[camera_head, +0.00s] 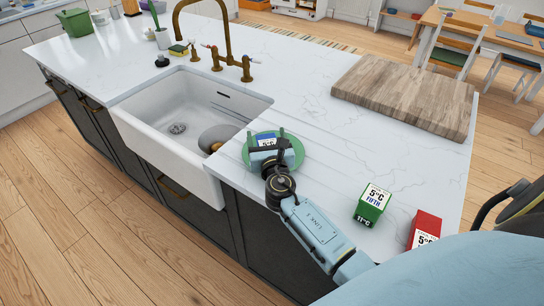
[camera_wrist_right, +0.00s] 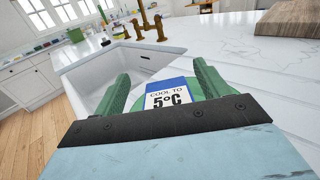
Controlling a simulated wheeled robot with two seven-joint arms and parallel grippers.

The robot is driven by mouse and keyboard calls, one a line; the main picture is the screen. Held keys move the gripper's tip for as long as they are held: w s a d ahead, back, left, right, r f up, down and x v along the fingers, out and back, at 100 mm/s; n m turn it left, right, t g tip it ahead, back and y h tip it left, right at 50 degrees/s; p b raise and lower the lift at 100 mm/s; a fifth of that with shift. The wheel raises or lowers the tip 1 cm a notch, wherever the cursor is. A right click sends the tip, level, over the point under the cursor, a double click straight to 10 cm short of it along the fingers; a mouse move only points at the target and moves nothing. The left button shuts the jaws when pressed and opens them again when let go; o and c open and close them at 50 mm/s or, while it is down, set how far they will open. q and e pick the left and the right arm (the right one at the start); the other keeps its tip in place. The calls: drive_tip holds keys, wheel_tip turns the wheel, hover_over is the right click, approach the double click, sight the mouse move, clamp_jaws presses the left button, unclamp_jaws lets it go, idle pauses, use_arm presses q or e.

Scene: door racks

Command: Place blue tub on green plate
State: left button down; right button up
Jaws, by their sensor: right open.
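The green plate (camera_head: 297,157) lies on the white counter just right of the sink; its rim also shows in the wrist view (camera_wrist_right: 205,92). The blue tub (camera_head: 266,141) with a white "COOL TO 5°C" label stands on the green plate, and it shows between my fingers in the wrist view (camera_wrist_right: 166,93). My right gripper (camera_head: 268,143) is open, with its green fingers on either side of the tub and apart from it in the wrist view (camera_wrist_right: 160,88). The gripper partly hides the tub and plate, so the tub's base is hidden. My left gripper is not in view.
A green box (camera_head: 373,203) and a red box (camera_head: 424,229) stand on the counter at the front right. A wooden board (camera_head: 405,95) lies at the back right. The white sink (camera_head: 165,150) holds a grey pan, with a brass faucet (camera_head: 229,60) behind it.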

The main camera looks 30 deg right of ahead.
drive_tip(key=v, duration=1)
drive_tip(key=shift+s+a+f, duration=0.1)
drive_tip(key=shift+s+f, duration=0.05)
drive_tip(key=shift+s, duration=0.2)
drive_tip(key=shift+s+a, duration=0.2)
drive_tip(key=shift+s, duration=0.35)
